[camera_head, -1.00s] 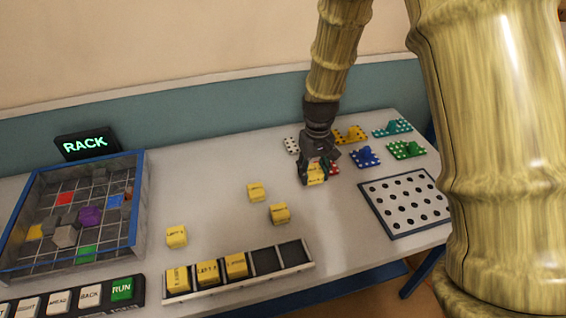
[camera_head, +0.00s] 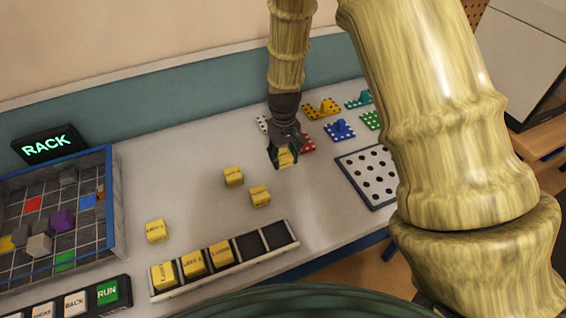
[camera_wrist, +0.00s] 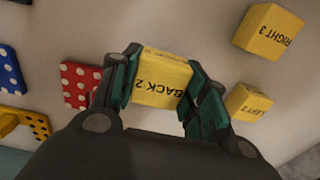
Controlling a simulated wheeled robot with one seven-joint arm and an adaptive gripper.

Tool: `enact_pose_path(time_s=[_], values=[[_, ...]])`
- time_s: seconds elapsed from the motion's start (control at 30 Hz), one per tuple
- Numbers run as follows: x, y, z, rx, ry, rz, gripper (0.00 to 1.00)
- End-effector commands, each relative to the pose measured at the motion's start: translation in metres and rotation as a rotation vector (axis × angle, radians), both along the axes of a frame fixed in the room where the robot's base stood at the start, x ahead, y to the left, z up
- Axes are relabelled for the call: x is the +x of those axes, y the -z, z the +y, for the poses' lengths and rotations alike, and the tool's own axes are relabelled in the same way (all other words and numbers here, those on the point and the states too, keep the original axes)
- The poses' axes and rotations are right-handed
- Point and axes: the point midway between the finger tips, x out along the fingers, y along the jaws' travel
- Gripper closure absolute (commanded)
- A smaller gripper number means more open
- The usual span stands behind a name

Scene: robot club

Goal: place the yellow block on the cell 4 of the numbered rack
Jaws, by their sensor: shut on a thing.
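My gripper (camera_head: 284,150) is shut on a yellow block (camera_head: 286,158) over the back middle of the table. In the wrist view the held block (camera_wrist: 160,78) reads "BACK 2" and sits between both fingers. I cannot tell its height above the table. The numbered rack (camera_head: 213,281) is a strip at the table's front edge. Its three left cells hold yellow blocks (camera_head: 193,264); its two right cells (camera_head: 278,235) are dark and empty. The cell numbers are not readable.
Loose yellow blocks (camera_head: 233,176) (camera_head: 259,195) (camera_head: 157,231) lie between my gripper and the rack. Coloured dotted pieces (camera_head: 340,130) and a white holed board (camera_head: 371,175) lie right. A blue-edged grid tray (camera_head: 118,205) and RUN button (camera_head: 108,293) are left.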

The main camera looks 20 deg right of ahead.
Motion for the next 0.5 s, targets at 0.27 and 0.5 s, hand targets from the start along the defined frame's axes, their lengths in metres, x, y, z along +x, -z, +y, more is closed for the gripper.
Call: enact_pose_path(time_s=[0.27, 0.5], values=[[-0.001, 0.030, 0.000, 0.000, 0.000, 0.002, 0.80], [-0.001, 0.036, 0.000, 0.000, 0.000, 0.001, 0.80]])
